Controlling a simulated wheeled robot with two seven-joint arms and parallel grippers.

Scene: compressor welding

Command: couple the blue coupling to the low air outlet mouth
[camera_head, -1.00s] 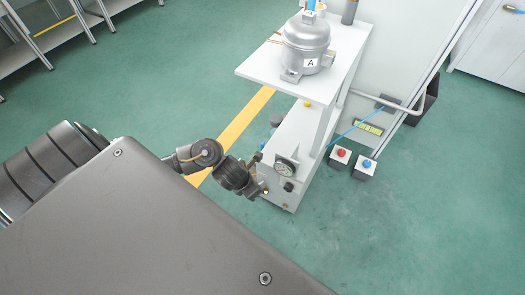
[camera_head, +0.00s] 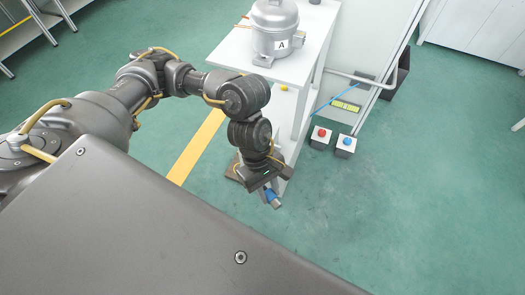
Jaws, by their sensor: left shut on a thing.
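My left gripper (camera_head: 268,187) is shut on the blue coupling (camera_head: 271,196), whose blue body and grey end stick out below the jaws. The gripper hangs in front of the lower front of the white stand (camera_head: 293,100). The low air outlet mouth is hidden, or too small to make out, behind my arm and gripper. I cannot tell whether the coupling touches the stand. My right gripper is not in view.
A grey compressor (camera_head: 274,30) marked A stands on the white tabletop (camera_head: 228,52). A blue hose (camera_head: 322,105) runs beside the stand. A red button box (camera_head: 320,137) and a blue button box (camera_head: 345,146) are at right. The green floor (camera_head: 400,220) at lower right is clear.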

